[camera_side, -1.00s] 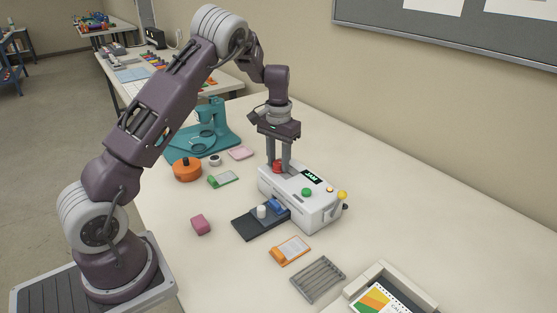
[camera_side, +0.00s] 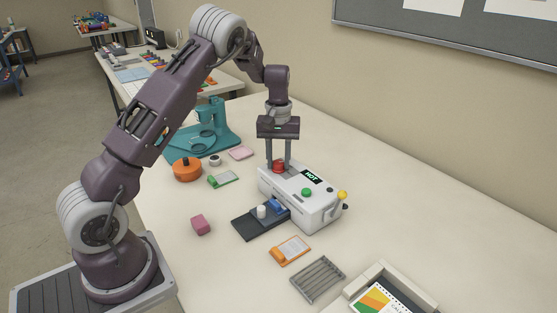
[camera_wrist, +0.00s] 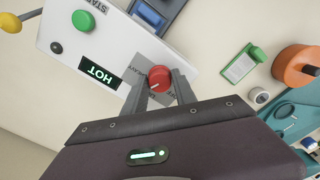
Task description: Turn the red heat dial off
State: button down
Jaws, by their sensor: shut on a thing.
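The white laminator (camera_side: 315,205) stands on the table in the side view. Its red heat dial (camera_wrist: 159,78) sits on a grey labelled plate at one end of the top, and it also shows in the side view (camera_side: 279,166). My gripper (camera_side: 279,167) points straight down over that end and is shut on the red dial, with one finger on each side in the wrist view (camera_wrist: 160,82). The laminator's display (camera_wrist: 98,73) reads HOT. The plate's lettering is partly covered by my fingers. The dial has a pale pointer mark near its lower left edge.
A green button (camera_side: 306,192) and a yellow-knobbed lever (camera_side: 342,195) are on the laminator. A dark tray (camera_side: 246,227) juts from its front.

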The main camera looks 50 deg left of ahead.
aim_at(278, 162)
dwell(0.4)
jog(key=c, duration=1)
grip_release()
notch_tip(278, 162, up, 7)
jog(key=shift+r, duration=0.1)
jog(key=s+d+r+m+t+h, duration=0.1)
jog(key=s+d+r+m+t, duration=0.25)
jog(key=s+d+r, duration=0.85)
jog(key=s+d+m, duration=0.2)
jog(key=s, duration=0.4)
jog(key=s+d+m+t, duration=0.1)
jog(key=s+d+m, duration=0.1)
jog(key=s, duration=0.4)
jog(key=s+d+m+t+y, duration=0.1)
jog(key=s+d+m, duration=0.1)
jog(key=s, duration=0.4)
jog(key=shift+s+d+r, duration=0.1)
jog(key=shift+d+r, duration=0.15)
jog(key=shift+d, duration=0.45)
